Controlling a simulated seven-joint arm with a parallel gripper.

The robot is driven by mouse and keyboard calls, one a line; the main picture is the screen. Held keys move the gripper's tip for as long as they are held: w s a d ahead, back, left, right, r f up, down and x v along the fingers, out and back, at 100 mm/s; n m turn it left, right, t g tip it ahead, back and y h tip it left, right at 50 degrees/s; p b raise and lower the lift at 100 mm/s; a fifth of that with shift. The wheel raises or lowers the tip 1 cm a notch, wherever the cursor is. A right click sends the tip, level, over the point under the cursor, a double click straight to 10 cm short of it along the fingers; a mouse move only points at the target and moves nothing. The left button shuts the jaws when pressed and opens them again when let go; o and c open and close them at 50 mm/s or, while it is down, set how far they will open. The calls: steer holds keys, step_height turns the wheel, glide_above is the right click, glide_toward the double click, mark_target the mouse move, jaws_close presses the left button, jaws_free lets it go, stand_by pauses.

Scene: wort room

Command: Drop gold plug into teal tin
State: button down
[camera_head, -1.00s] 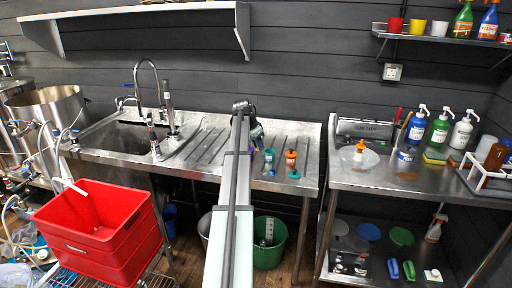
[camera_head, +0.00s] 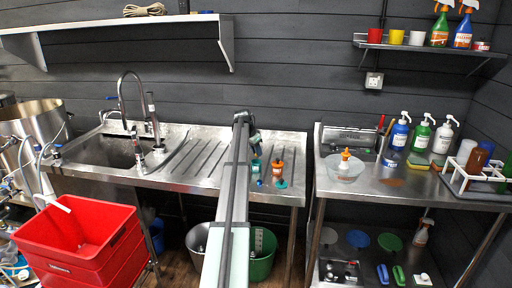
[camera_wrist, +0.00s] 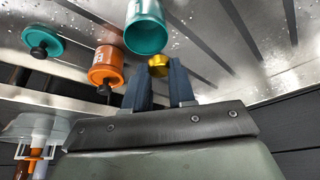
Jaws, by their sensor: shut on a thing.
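The gold plug (camera_wrist: 158,66) is held between the fingertips of my gripper (camera_wrist: 160,80) in the wrist view, shut on it. The teal tin (camera_wrist: 147,28) is close beyond the plug, a little to its left in that view, its mouth towards the camera. The plug appears apart from the tin and outside it. In the head view the teal tin (camera_head: 256,166) stands on the drainboard, just right of my arm. My gripper is mostly hidden behind the arm there, and the plug cannot be made out.
An orange container (camera_head: 277,168) with a dark knob stands right of the tin, with a teal lid (camera_head: 281,184) beside it. Both show in the wrist view too. The ribbed drainboard (camera_head: 205,150) is clear to the left, up to the sink (camera_head: 110,150). A wall shelf (camera_head: 120,24) hangs above.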

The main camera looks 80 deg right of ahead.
steer(key=shift+f, duration=1.05)
steer(key=c, duration=0.9)
jaws_free()
steer(key=shift+o, duration=0.2)
steer(key=v, duration=1.3)
steer(key=shift+r, duration=0.4)
steer(key=shift+w, duration=0.1)
